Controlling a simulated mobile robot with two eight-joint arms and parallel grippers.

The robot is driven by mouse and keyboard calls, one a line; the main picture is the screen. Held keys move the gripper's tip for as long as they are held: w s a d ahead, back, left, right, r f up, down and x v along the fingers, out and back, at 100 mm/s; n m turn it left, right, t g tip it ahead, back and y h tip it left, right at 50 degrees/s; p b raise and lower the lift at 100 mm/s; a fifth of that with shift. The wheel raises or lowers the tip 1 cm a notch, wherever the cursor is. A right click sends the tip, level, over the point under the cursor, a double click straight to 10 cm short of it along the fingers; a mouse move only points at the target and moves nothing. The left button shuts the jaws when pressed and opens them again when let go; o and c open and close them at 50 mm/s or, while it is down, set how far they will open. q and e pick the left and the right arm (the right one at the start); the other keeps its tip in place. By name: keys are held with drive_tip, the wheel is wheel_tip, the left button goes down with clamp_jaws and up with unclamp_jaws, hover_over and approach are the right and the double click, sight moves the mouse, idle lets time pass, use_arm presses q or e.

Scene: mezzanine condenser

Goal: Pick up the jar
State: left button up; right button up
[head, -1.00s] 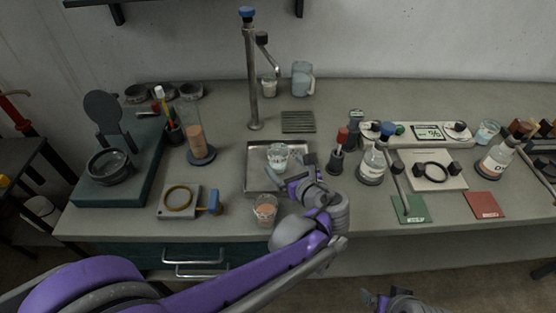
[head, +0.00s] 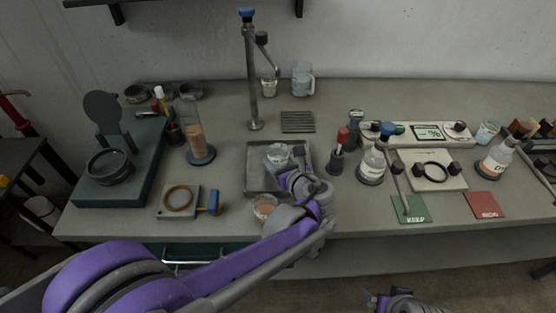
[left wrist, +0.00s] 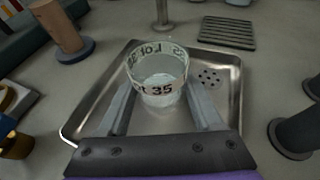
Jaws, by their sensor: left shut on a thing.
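The jar (head: 278,156) is a small clear glass one with a printed label, at the metal tray (head: 258,183) in the middle of the bench. My left gripper (head: 284,170) is shut on it from the front. In the left wrist view the jar (left wrist: 158,78) stands upright between the two fingers (left wrist: 160,100), with the label "Lot 35" partly readable. I cannot tell whether its base touches the tray. My right gripper (head: 388,302) is at the bottom edge, away from the bench, and too small and cut off to read.
A glass with orange-brown contents (head: 264,207) stands in front of the tray, close to my left arm. A black stand with a red top (head: 338,152) and a labelled bottle (head: 373,162) stand to the right. A tall metal post (head: 252,85) rises behind the tray.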

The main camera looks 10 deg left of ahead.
use_arm(q)
drive_tip(key=shift+c, duration=1.1)
drive_tip(key=shift+r, duration=0.1)
